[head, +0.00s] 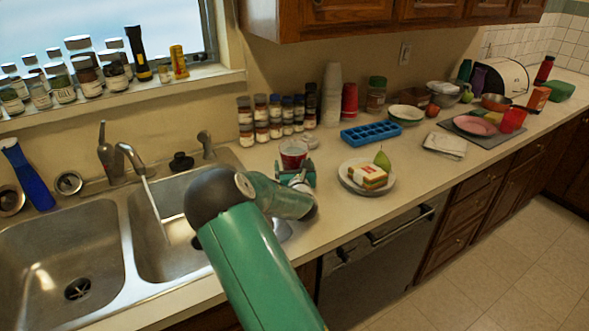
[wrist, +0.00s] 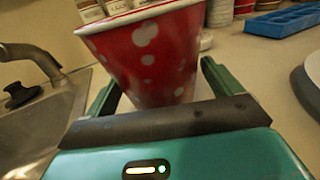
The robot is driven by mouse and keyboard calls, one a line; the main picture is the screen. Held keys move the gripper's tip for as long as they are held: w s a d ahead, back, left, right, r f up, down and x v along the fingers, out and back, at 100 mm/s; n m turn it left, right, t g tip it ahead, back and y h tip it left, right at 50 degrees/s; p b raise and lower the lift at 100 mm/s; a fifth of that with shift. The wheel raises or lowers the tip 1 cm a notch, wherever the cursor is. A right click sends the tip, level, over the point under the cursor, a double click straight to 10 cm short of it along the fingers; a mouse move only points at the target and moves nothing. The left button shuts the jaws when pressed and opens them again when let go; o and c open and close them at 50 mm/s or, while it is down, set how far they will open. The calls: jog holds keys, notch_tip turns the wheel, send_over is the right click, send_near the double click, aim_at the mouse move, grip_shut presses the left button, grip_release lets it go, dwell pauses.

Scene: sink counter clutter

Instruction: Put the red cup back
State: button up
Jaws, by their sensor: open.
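A red cup with white spots (head: 293,153) stands upright on the counter, just right of the sink. In the wrist view the cup (wrist: 150,52) fills the upper middle, with its white rim at the top edge. My gripper (head: 297,177) is low over the counter at the cup's near side. In the wrist view my gripper (wrist: 160,85) is open, with one green finger on each side of the cup's lower part. I cannot tell whether either finger touches it. The cup's base is hidden behind the gripper body.
A plate (head: 352,186) with a sandwich and a pear stands right of my gripper. Spice jars (head: 268,125), a blue ice tray (head: 371,133) and stacked red cups (head: 349,101) stand behind. Another red cup (head: 513,119) is far right. The sink (head: 165,225) and faucet (head: 130,160) are left.

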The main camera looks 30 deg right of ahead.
jog(key=shift+r, duration=0.2)
jog(key=v, duration=1.2)
jog(key=shift+f, duration=0.1)
dwell(0.8)
